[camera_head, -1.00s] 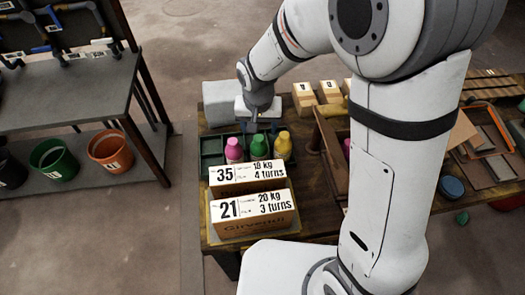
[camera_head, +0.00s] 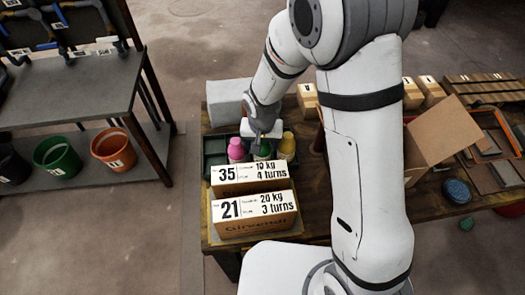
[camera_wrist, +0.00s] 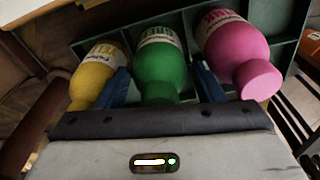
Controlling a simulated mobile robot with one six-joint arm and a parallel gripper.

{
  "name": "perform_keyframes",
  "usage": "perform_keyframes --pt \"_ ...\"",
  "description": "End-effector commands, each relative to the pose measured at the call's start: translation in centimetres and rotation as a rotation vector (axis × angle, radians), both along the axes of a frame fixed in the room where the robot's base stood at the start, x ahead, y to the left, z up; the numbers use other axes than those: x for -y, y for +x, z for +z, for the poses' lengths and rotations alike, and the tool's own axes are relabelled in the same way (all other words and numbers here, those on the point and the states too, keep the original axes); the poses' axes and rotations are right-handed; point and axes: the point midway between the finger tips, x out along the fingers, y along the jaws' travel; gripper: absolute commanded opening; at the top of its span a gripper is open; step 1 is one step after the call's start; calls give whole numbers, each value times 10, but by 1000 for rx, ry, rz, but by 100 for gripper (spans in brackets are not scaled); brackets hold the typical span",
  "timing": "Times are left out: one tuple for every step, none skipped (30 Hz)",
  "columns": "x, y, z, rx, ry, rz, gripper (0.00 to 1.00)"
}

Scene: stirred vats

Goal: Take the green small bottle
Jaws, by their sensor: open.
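The green small bottle (camera_wrist: 160,70) stands between a yellow bottle (camera_wrist: 95,75) and a pink bottle (camera_wrist: 238,55) in a dark green divided crate (camera_wrist: 275,22). In the wrist view my gripper (camera_wrist: 163,85) is open, with one blue finger on each side of the green bottle. I cannot tell whether the fingers touch it. In the head view my gripper hides most of the green bottle (camera_head: 262,152); the pink bottle (camera_head: 236,149) and yellow bottle (camera_head: 287,146) show on either side.
Two labelled boxes, marked 35 (camera_head: 250,178) and 21 (camera_head: 254,217), stand in front of the crate. A grey block (camera_head: 228,101) is behind it. An open cardboard box (camera_head: 440,135) and trays are at the right. Orange (camera_head: 113,149) and green (camera_head: 57,157) buckets stand on the left shelf.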

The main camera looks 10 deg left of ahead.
Motion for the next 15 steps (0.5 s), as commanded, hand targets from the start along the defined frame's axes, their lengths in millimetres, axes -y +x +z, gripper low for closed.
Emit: perform_keyframes --pt "0 0 0 0 0 0 61" --pt "0 0 0 0 0 0 61" --pt "0 0 0 0 0 0 58" --pt "0 0 0 0 0 0 56" --pt "0 0 0 0 0 0 53" --pt "0 0 0 0 0 0 50" --pt "0 0 0 0 0 0 47" --pt "0 0 0 0 0 -1 45" --pt "0 0 0 0 0 -1 42" --pt "0 0 0 0 0 -1 39" --pt "0 0 0 0 0 -1 37" --pt "1 0 0 0 0 -1 34" --pt "1 0 0 0 0 -1 31" --pt "1 0 0 0 0 -1 29" --pt "1 0 0 0 0 -1 25"
